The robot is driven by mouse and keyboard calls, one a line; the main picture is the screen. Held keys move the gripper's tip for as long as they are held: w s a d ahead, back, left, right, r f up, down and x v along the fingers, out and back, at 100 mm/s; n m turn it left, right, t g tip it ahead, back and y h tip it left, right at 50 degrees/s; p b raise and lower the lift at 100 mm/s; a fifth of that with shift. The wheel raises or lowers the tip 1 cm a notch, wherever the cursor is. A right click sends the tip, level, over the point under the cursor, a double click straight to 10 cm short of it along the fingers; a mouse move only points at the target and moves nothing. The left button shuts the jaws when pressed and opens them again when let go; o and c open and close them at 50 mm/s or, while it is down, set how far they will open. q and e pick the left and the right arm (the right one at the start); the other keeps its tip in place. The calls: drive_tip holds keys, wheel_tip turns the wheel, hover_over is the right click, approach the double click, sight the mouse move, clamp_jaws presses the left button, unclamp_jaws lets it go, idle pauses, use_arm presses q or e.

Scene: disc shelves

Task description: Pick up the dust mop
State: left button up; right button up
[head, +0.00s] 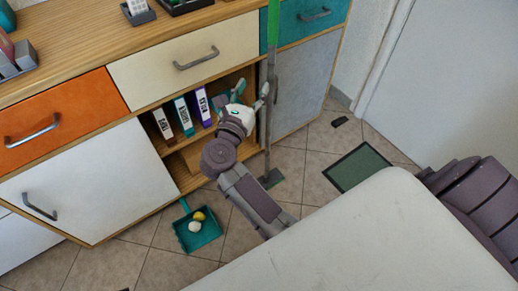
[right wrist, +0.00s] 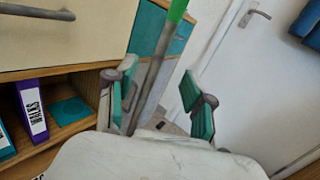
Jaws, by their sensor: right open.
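The dust mop stands nearly upright in front of the cabinet, with a grey pole (head: 270,88) and a green upper part (head: 273,30). Its flat grey-green foot (head: 271,179) is on the tiled floor. My right gripper (head: 252,93) is open beside the pole at mid height. In the right wrist view the pole (right wrist: 153,80) runs between the two teal-padded fingers of the right gripper (right wrist: 158,95), with a gap to the right finger. Whether the pole touches the left finger I cannot tell. My left gripper is not in view.
The wooden cabinet has drawers and an open shelf with binders (head: 183,115) close to my right gripper. A teal dustpan (head: 207,245) with a yellow and a white ball lies on the floor. A dark green mat (head: 358,167) lies to the right, before a white door (head: 440,90).

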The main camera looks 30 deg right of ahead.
sight(270, 62)
drive_tip(key=shift+m+g, duration=0.5)
drive_tip(key=shift+m, duration=0.1)
drive_tip(key=x, duration=0.8)
drive_tip(key=shift+d+f, duration=0.15)
drive_tip(key=shift+f, duration=0.1)
drive_tip(key=shift+w+d, duration=0.3)
drive_tip(key=shift+d, duration=0.1)
drive_tip(key=x, duration=0.4)
drive_tip(key=shift+w+d, duration=0.15)
drive_tip(key=shift+w, duration=0.1)
drive_tip(key=shift+w+d, duration=0.1)
drive_tip(key=shift+d, duration=0.05)
drive_tip(key=c, duration=0.9)
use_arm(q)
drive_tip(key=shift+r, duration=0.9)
use_arm(e)
drive_tip(key=shift+r, duration=0.15)
clamp_jaws()
